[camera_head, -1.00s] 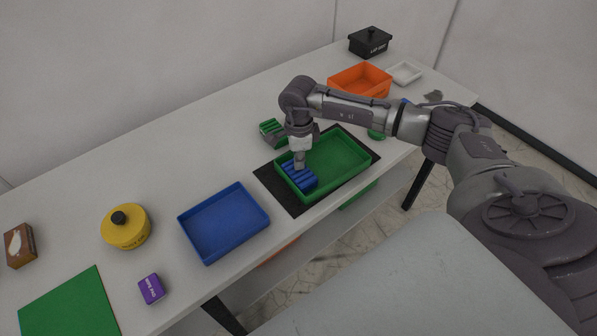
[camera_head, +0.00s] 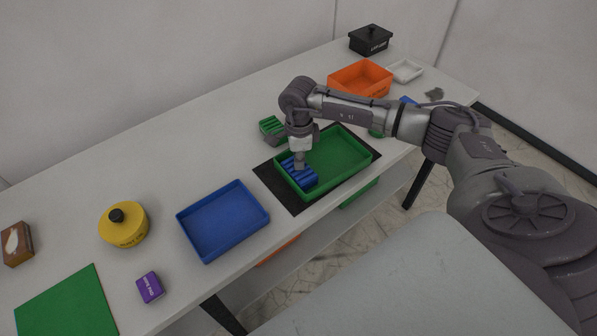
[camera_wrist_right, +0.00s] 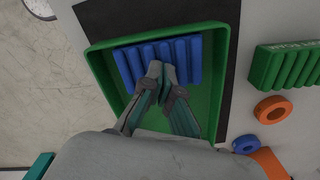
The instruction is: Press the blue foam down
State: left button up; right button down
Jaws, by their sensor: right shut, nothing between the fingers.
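The blue foam (camera_head: 303,177) is a ridged block inside the green tray (camera_head: 345,152), at its left end. In the right wrist view the blue foam (camera_wrist_right: 192,58) lies along one end wall of the green tray (camera_wrist_right: 209,116). My right gripper (camera_head: 299,166) points down over the foam, its fingers shut and empty. In the right wrist view its fingertips (camera_wrist_right: 162,70) overlap the foam's ridges and look to be at or just above its top; I cannot tell whether they touch. My left gripper is not in view.
The tray stands on a black mat (camera_head: 283,190). A green ridged block (camera_head: 270,125) sits behind it. A blue tray (camera_head: 222,220), a yellow round container (camera_head: 125,226) and a purple box (camera_head: 150,287) are to the left. An orange bin (camera_head: 360,80) stands at the back right.

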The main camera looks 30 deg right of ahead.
jog(key=shift+s+f+b, duration=0.2)
jog(key=shift+f+b, duration=0.2)
jog(key=shift+b, duration=0.3)
dwell(3.1)
jog(key=shift+r, duration=0.15)
dwell(1.1)
jog(key=shift+w+r+p, duration=0.15)
jog(key=shift+r+p, duration=0.25)
jog(key=shift+r, duration=0.15)
jog(key=shift+r+p, duration=1.65)
jog(key=shift+r, duration=1.35)
jog(key=shift+w+r, duration=0.1)
jog(key=shift+r, duration=0.1)
notch_tip(320, 180, up, 12)
jog(key=shift+f, duration=0.2)
